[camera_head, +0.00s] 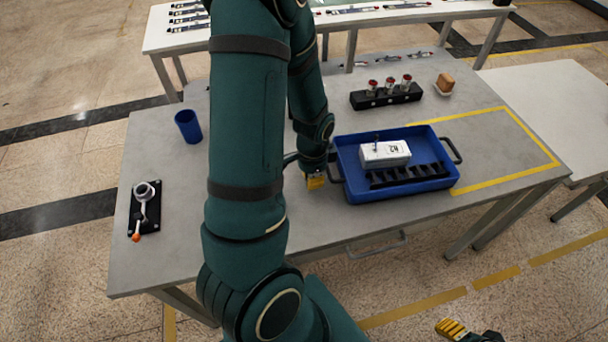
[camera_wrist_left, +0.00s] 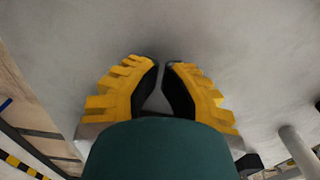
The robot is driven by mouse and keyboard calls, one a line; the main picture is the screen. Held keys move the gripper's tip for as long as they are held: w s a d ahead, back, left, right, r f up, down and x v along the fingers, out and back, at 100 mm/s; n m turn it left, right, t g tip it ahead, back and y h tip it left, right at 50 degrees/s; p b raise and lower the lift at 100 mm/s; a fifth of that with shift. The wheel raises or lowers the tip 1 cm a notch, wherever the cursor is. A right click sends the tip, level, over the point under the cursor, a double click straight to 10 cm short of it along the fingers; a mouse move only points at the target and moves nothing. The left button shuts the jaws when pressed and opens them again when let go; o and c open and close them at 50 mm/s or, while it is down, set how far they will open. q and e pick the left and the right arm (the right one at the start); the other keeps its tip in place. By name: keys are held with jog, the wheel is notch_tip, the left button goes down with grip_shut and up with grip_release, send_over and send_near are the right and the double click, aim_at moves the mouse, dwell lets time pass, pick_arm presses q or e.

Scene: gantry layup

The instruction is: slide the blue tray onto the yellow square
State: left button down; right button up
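The blue tray (camera_head: 349,152) lies on the grey table and holds a white labelled box (camera_head: 384,153) and a black slotted strip (camera_head: 408,175). The yellow square (camera_head: 532,138) is a taped outline to its right; the tray's right part overlaps its left side. My left gripper (camera_head: 315,182) is low over the table beside the tray's left handle. In the left wrist view its fingers (camera_wrist_left: 161,64) are close together with a narrow empty gap; the tray is not recognisable there. My right gripper (camera_head: 455,328) is partly in view, off the table's front; its opening is unclear.
A black rack (camera_head: 386,97) with red-topped pieces stands behind the tray, with a brown block (camera_head: 445,82) on a white base nearby. A blue cup (camera_head: 188,126) and a black fixture (camera_head: 144,208) stand at the left. The square's right part is clear.

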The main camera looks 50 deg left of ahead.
pick_arm(q)
jog(key=shift+w+d, duration=0.35)
jog(key=shift+w, duration=0.5)
